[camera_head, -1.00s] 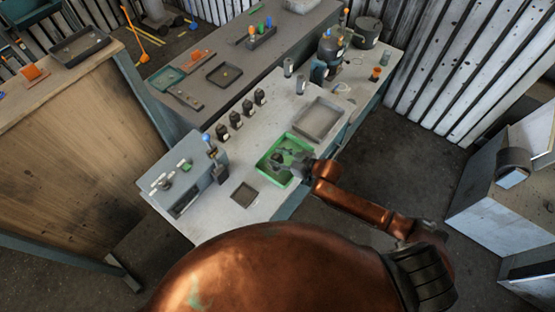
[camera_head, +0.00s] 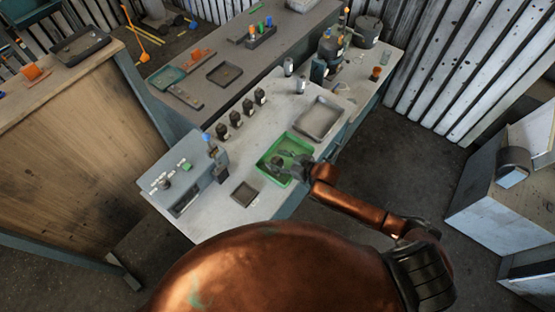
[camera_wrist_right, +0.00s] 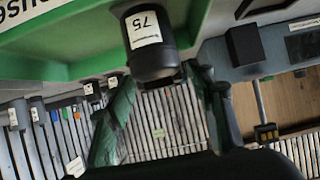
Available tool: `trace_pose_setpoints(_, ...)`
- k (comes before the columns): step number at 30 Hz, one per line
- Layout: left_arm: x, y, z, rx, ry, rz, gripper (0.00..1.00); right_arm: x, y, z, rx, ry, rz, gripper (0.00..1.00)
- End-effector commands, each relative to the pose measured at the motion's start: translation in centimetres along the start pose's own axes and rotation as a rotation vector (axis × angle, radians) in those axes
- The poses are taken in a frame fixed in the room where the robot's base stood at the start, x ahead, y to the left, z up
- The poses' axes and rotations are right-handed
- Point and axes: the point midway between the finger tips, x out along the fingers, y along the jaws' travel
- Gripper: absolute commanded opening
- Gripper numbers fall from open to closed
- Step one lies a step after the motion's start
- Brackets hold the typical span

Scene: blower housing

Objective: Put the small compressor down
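The small compressor appears to be the dark cylinder (camera_wrist_right: 152,45) with a white label reading "75" in the right wrist view; the label's small print is unreadable. Whether the cylinder touches the tray floor cannot be told. My left gripper is not in view.
Several dark bottles (camera_head: 235,119) stand in a row on the light bench. A grey tray (camera_head: 319,119) is behind the green one, and a small dark tray (camera_head: 244,194) is in front. A grey box-like device (camera_head: 187,181) stands at the left. Bare bench lies between.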

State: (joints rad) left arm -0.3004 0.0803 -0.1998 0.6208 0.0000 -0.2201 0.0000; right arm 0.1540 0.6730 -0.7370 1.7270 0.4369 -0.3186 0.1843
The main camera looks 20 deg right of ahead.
Motion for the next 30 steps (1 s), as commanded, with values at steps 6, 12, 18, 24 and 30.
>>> trace_pose_setpoints(6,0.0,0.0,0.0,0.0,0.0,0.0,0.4,0.0,0.0,0.0,0.0,0.0,0.0,0.56)
trace_pose_setpoints(12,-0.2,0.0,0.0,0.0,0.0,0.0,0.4,-0.3,0.0,-0.3,0.0,0.0,0.0,0.56)
trace_pose_setpoints(18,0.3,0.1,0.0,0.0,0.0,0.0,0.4,-3.3,0.0,0.0,-0.001,-0.001,0.0,0.56)
trace_pose_setpoints(24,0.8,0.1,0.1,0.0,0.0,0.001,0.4,-7.6,0.1,0.1,-0.001,-0.003,0.001,0.56)
trace_pose_setpoints(30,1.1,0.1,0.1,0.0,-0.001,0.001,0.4,-10.8,0.1,-0.1,0.001,-0.001,0.001,0.56)
